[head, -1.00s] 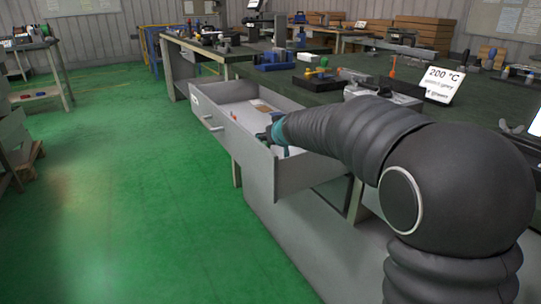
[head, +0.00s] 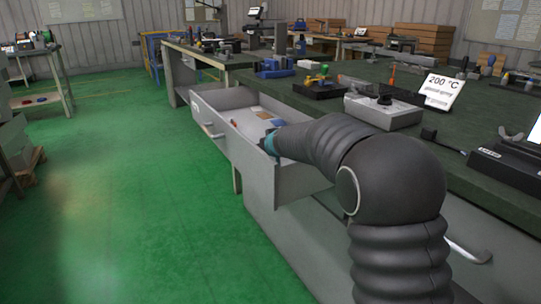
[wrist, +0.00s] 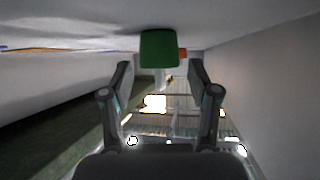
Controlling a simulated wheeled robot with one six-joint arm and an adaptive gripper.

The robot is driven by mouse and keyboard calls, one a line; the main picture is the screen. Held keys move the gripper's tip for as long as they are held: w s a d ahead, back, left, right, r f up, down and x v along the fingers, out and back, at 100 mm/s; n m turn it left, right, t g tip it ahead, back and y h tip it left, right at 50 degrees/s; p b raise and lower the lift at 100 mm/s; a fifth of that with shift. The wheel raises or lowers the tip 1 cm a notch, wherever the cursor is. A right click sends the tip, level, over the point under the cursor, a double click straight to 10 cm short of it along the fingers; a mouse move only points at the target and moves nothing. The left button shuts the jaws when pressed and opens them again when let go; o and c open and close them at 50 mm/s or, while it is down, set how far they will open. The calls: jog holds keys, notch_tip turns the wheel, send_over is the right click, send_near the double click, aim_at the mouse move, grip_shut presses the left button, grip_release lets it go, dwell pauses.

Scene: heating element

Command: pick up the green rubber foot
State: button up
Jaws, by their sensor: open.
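The green rubber foot (wrist: 159,48) is a small dark green block at the upper middle of the wrist view, against the pale drawer floor. My gripper (wrist: 160,72) is open, with one finger on each side of the picture. The foot appears just beyond the fingertips and roughly centred between them, with no visible contact. In the head view my gripper (head: 270,143) is low inside the open grey drawer (head: 262,185), near its front wall. The foot cannot be made out there; my arm covers part of the drawer.
A small orange thing (wrist: 183,53) lies beyond the foot. The drawer also holds a red piece (head: 233,122) and a brownish card (head: 262,112). Drawer walls stand close around my gripper. The green workbench top (head: 340,103) carries a grey control box (head: 383,112) and a sign (head: 442,91).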

jog(key=c, duration=1.1)
jog(key=shift+r+p, duration=0.5)
jog(key=shift+r, duration=0.05)
grip_shut()
notch_tip(320, 180, up, 2)
jog(key=shift+r+p, duration=0.25)
jog(key=shift+p, duration=0.75)
notch_tip(320, 180, up, 24)
jog(key=shift+r, duration=0.2)
